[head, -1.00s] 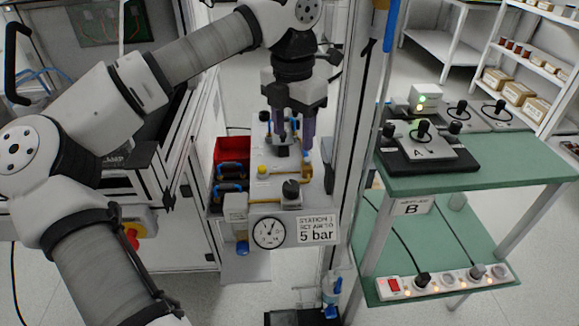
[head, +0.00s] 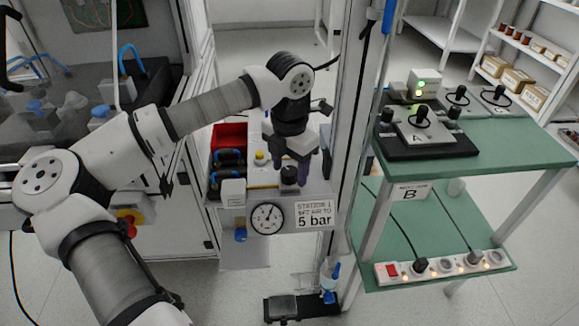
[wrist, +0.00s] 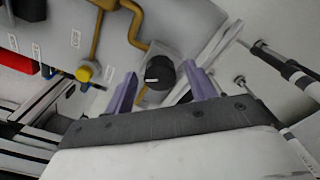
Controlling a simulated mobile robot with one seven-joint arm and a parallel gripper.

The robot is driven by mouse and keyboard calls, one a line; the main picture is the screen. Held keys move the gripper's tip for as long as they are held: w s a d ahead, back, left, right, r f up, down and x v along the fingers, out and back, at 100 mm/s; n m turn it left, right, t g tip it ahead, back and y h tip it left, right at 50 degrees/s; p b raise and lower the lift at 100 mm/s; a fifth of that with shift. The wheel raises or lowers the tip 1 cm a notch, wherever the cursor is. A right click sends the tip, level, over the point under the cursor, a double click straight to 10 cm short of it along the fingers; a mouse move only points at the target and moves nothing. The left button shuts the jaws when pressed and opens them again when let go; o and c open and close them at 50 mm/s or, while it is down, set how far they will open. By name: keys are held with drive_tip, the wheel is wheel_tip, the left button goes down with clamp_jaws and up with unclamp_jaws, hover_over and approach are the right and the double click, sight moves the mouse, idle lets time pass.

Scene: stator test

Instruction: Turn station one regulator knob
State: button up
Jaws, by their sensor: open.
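The black regulator knob (wrist: 160,73) with a white pointer line stands on the station panel, and in the wrist view it lies between my two purple fingers, a little ahead of their tips. In the head view the knob (head: 289,174) is partly covered by my gripper (head: 297,172), which points down over it. My gripper (wrist: 162,88) is open and holds nothing. Whether a finger touches the knob cannot be told. A round pressure gauge (head: 267,218) and a label reading "STATION 1 SET AIR TO 5 bar" (head: 314,215) are on the front face below.
A red bin (head: 229,136), a yellow knob (head: 261,158) and blue-handled fittings (head: 230,158) sit left of the knob. A metal upright post (head: 358,130) stands close on the right. Beyond it is a green bench (head: 500,150) with control boxes.

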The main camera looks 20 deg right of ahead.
drive_tip(key=shift+f, duration=0.15)
drive_tip(key=shift+c, duration=0.4)
drive_tip(key=c, duration=0.9)
drive_tip(key=shift+f+n+b, duration=0.25)
drive_tip(key=shift+n+b, duration=0.55)
drive_tip(key=shift+b, duration=0.15)
drive_tip(key=shift+w+r+n+b, duration=0.1)
drive_tip(key=shift+n+b, duration=0.65)
drive_tip(key=shift+n, duration=0.25)
drive_tip(key=shift+r+n, duration=0.15)
drive_tip(key=shift+n, duration=0.55)
drive_tip(key=o, duration=1)
